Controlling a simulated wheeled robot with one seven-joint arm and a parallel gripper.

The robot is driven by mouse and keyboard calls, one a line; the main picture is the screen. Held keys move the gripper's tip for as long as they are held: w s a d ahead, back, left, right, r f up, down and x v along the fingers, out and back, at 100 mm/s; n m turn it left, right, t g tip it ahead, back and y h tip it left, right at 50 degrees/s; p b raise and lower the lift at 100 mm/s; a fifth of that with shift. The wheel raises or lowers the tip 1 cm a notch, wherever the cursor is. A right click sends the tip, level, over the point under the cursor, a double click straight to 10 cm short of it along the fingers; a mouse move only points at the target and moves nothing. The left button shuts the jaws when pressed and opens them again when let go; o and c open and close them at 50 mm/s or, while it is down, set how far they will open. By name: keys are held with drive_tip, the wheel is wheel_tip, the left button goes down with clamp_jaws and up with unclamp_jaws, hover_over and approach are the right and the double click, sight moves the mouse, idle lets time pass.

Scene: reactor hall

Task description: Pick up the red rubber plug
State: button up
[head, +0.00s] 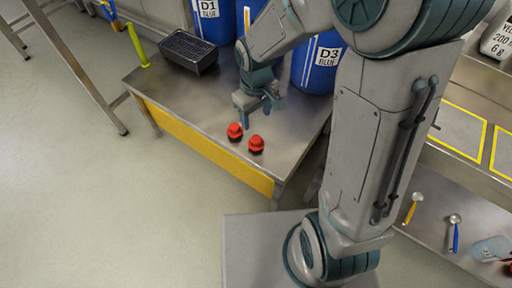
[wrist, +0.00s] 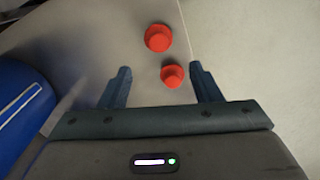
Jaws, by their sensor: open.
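Two red rubber plugs stand close together near the front edge of a low metal table (head: 196,106). One plug (head: 234,131) is on the left in the head view; the other plug (head: 256,144) is to its right and nearer. In the wrist view one plug (wrist: 172,76) lies between the lines of my fingers, just past the fingertips, and the other plug (wrist: 158,38) is farther off. My gripper (head: 257,103) is open and empty above the table, a little behind the plugs. Its two fingers (wrist: 160,82) show in the wrist view, apart from both plugs.
Blue drums (head: 317,66) labelled D1 and D3 stand at the table's back. A dark tray (head: 188,52) and a yellow-green item (head: 138,46) sit at its far left. A bench (head: 437,215) with tools is at right. Floor in front is clear.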

sight(257, 139)
wheel_tip(257, 139, down, 9)
drive_tip(key=b, duration=0.3)
drive_tip(key=shift+a+b, duration=0.1)
drive_tip(key=shift+b, duration=0.2)
drive_tip(key=f+b, duration=0.1)
drive_tip(key=f, duration=0.1)
drive_tip(key=f+b, duration=0.2)
drive_tip(key=f, duration=0.1)
drive_tip(key=shift+w+d+f, duration=0.2)
drive_tip(key=shift+f, duration=0.05)
drive_tip(key=c, duration=0.7)
